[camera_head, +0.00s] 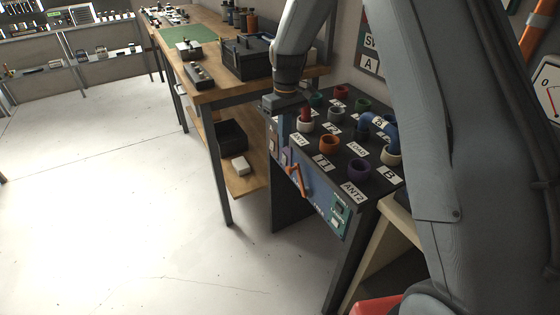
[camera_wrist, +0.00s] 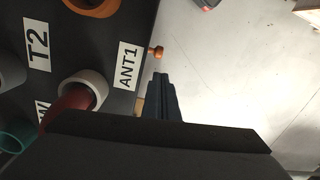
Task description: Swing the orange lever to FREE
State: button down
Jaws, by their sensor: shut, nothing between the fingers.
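The orange lever (camera_head: 294,178) is on the blue front panel (camera_head: 318,200) of the black patch console, below its top edge. In the wrist view its rounded orange end (camera_wrist: 156,51) shows just past the console's edge, beside the ANT1 label. My gripper (camera_head: 285,138) is shut and empty, pointing down in front of the console near its left corner, above the lever. In the wrist view the closed fingers (camera_wrist: 161,82) lie just below the lever end, apart from it as far as I can tell. The panel lettering around the lever is too small to read.
The console top (camera_head: 345,150) carries several coloured sockets. A red plug (camera_head: 305,115) stands in the white ANT1 socket close by my gripper, and a blue curved link (camera_head: 380,125) is at the right. A wooden workbench (camera_head: 205,92) stands left. The floor in front is clear.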

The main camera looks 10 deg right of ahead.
notch_tip(320, 180, down, 10)
jog(key=p, duration=0.2)
jog(key=shift+s, duration=0.25)
